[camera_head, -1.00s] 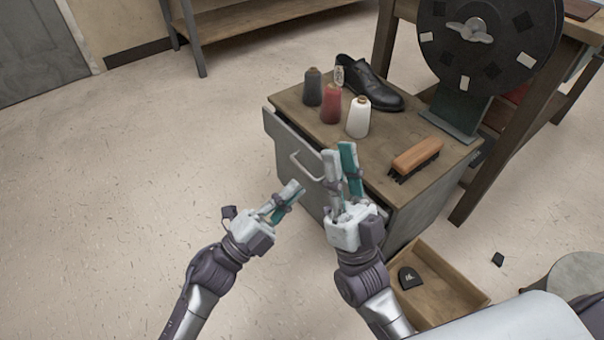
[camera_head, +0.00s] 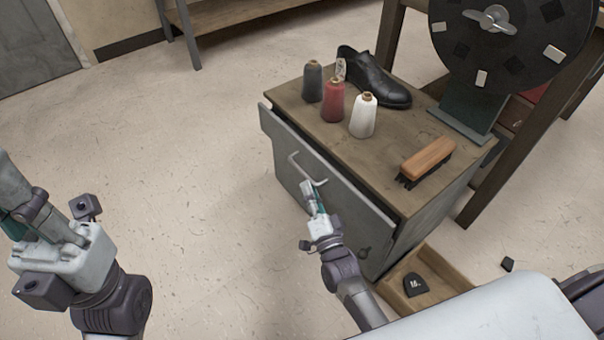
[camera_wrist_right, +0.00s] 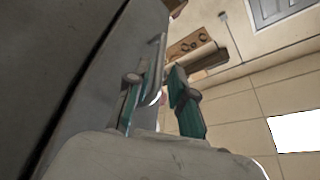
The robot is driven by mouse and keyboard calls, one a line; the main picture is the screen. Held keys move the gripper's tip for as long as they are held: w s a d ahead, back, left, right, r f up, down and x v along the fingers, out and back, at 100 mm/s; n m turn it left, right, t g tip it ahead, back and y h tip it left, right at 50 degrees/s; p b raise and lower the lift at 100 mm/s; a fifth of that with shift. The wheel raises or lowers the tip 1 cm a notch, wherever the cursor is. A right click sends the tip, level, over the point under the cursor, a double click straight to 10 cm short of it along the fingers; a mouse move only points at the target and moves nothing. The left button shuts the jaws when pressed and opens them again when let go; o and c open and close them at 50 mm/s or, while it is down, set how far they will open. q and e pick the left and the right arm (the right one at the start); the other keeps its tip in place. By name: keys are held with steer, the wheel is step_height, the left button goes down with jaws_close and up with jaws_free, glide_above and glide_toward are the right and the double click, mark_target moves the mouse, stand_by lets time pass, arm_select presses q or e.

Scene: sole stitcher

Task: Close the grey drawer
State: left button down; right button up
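The grey drawer (camera_head: 345,213) is in the wooden-topped cabinet (camera_head: 395,145). Its front stands slightly out, with a narrow dark gap behind its top edge. It has a pale bar handle (camera_head: 302,171). My right gripper (camera_head: 311,190) is in front of the drawer at the handle's lower right end; contact is unclear. In the right wrist view its two teal-padded fingers (camera_wrist_right: 158,103) are apart, with the grey drawer front (camera_wrist_right: 100,75) along the left. My left gripper (camera_head: 15,222) is at the left edge, away from the drawer, its fingers partly cut off.
Grey, red and white thread spools (camera_head: 333,102), a black shoe (camera_head: 375,80) and a brush (camera_head: 427,160) are on the cabinet. An open wooden box (camera_head: 455,275) is low at its right. The floor left of the drawer is clear.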

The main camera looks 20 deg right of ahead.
mark_target(303, 170)
steer(key=b+x, duration=0.1)
steer(key=x, duration=0.5)
steer(key=shift+w+b, duration=0.1)
steer(key=shift+b, duration=0.3)
steer(key=shift+c, duration=0.2)
jaws_close()
